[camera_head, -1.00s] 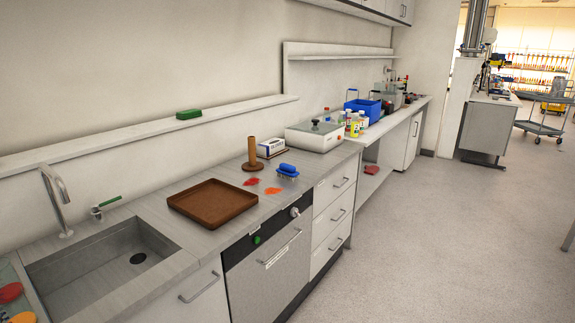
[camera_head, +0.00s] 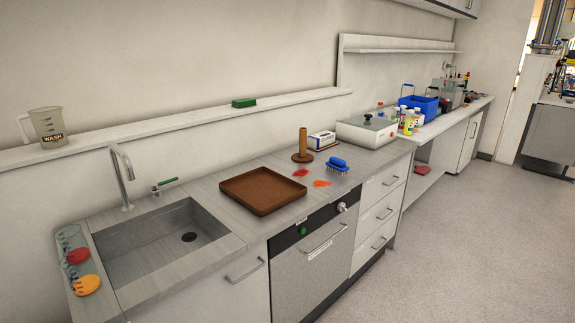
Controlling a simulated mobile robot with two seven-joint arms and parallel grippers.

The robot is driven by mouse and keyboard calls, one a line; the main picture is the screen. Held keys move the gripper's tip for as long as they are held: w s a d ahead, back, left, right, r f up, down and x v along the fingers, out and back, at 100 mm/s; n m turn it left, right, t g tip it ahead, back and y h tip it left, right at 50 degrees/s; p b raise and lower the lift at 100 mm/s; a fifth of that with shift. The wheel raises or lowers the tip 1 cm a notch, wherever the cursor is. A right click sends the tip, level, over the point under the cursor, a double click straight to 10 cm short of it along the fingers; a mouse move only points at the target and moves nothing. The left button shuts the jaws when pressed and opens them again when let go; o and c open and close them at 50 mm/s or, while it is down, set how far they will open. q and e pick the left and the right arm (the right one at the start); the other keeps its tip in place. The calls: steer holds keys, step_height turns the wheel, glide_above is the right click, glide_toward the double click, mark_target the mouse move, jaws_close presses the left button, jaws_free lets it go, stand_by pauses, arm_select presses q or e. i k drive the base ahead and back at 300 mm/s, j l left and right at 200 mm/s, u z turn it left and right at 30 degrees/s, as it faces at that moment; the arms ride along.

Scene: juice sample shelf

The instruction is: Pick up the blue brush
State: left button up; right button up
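The blue brush (camera_head: 338,164) lies on the grey counter (camera_head: 229,200), bristles down, near the counter's front edge. It is right of the brown tray (camera_head: 262,191) and beside the red and orange stains (camera_head: 321,183). Nothing covers it. Neither of my grippers shows in the head view.
A brown wooden post on a round base (camera_head: 302,147), a white box (camera_head: 321,140) and a white appliance (camera_head: 366,131) stand behind the brush. A sink (camera_head: 160,245) is at the left. A green block (camera_head: 243,102) and a WASH jug (camera_head: 47,127) are on the wall ledge. The floor (camera_head: 440,260) at the right is clear.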

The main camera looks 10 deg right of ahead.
mark_target(337, 165)
steer(key=i+l+u, duration=0.15)
steer(key=l+u, duration=0.15)
steer(key=u, duration=0.15)
steer(key=i+l+u, duration=0.1)
steer(key=l+u, duration=0.75)
steer(key=l, duration=0.35)
steer(key=l+u, duration=0.25)
steer(key=l, duration=1.25)
steer(key=k+l, duration=0.15)
steer(key=l, duration=1.05)
steer(key=k+u, duration=0.05)
